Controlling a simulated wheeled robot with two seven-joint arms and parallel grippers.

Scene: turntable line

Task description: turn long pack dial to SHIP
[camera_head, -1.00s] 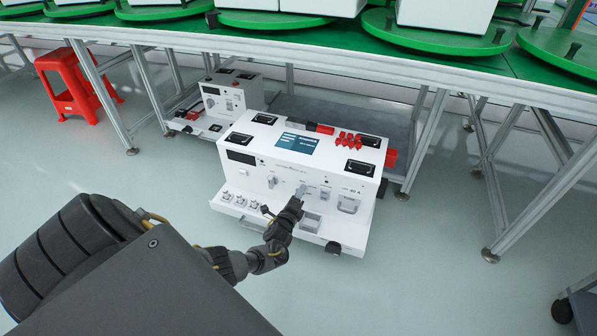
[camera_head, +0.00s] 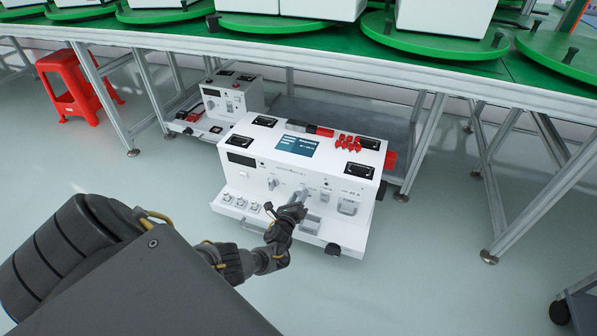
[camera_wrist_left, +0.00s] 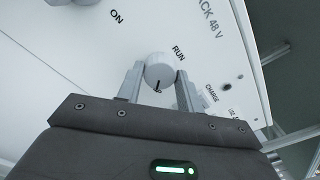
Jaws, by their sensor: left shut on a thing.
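The long white pack unit (camera_head: 250,180) sits on the floor in front of the workbench. A dark mark on the dial faces the lower edge of that view, toward the gripper body. RUN is printed at its upper right and CHARGE farther right. I cannot read SHIP anywhere. My right gripper is not in view.
A smaller white unit (camera_head: 228,97) stands behind, at the left. A green-topped workbench (camera_head: 330,55) with metal legs runs above and behind the units. A red stool (camera_head: 75,85) stands at the far left.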

